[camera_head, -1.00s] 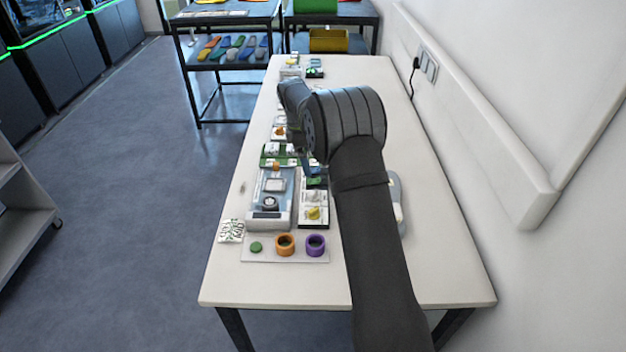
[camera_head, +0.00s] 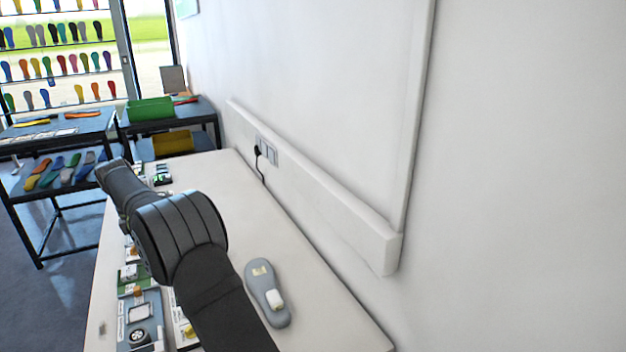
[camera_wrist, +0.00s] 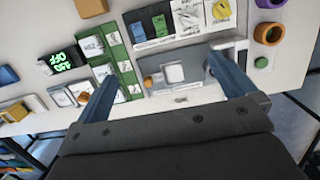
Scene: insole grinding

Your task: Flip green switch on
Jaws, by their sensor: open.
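My gripper (camera_wrist: 163,68) is open in the wrist view, its two blue fingers spread wide with nothing held between them. Below and between the fingers is a grey device with a white square (camera_wrist: 174,74) and an orange knob (camera_wrist: 152,80). To the left is a green board (camera_wrist: 122,62) with white labelled blocks. A black display with green lettering (camera_wrist: 62,61), which seems to include "OFF", stands further left. I cannot tell which part is the green switch. In the head view my arm hides the gripper and part of the row of boards.
A grey insole-shaped piece with a white block (camera_head: 267,292) lies right of my arm on the white table (camera_head: 232,188). Orange (camera_wrist: 269,34) and purple (camera_wrist: 270,4) rings sit at the wrist view's upper right. A wall rail (camera_head: 330,190) with a plugged socket borders the table.

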